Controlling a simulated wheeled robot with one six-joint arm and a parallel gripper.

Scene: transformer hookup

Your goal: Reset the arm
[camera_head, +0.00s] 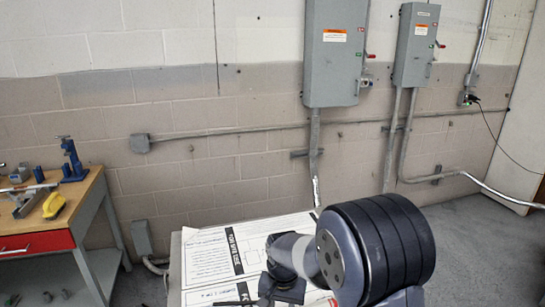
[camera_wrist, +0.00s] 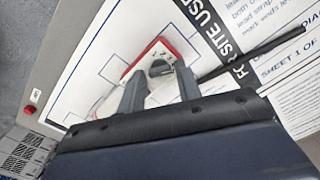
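My gripper (camera_wrist: 160,76) shows in the wrist view with its two grey fingers apart and nothing clearly held between them. Beyond the fingertips, a small red and white item with a dark round part (camera_wrist: 160,62) lies on the printed sheet; the fingers hide some of it. A thin dark rod or cable (camera_wrist: 265,56) lies across the sheet to the right. In the head view my arm covers much of the lower right, and my gripper (camera_head: 283,292) shows only as a dark shape over the sheet-covered table.
The printed sheets (camera_head: 212,254) cover the table at the bottom centre. A wooden workbench (camera_head: 85,200) with a blue vise (camera_head: 72,160) and a yellow tool (camera_head: 53,205) stands at left. Grey electrical boxes (camera_head: 333,60) hang on the block wall. Floor (camera_head: 480,245) at right is clear.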

